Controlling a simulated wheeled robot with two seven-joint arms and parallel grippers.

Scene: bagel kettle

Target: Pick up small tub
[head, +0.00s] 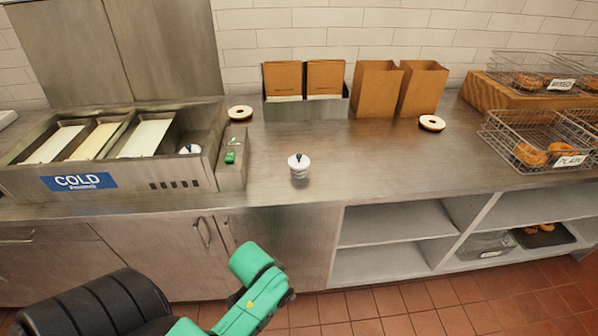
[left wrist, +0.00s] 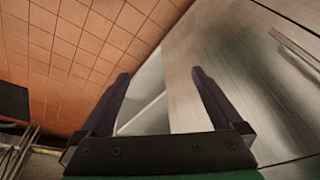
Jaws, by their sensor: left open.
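A small white tub (head: 299,166) with a dark knob on its lid stands upright on the steel counter, near its front edge. A second similar tub (head: 190,149) sits in the right end of the cold unit. My left gripper (left wrist: 160,95) shows in the left wrist view, with its two dark fingers apart and nothing between them. It faces the cabinet front and the tiled floor. In the head view only my green and black left arm shows, low in front of the counter, and its fingers are not visible. My right gripper is not in view.
The cold unit (head: 130,178) stands on the left of the counter (head: 390,165). Paper bags (head: 375,90) and a bag holder (head: 306,108) stand at the back. Bagels lie on both sides of them. Wire baskets (head: 530,140) are at the right. The counter around the near tub is clear.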

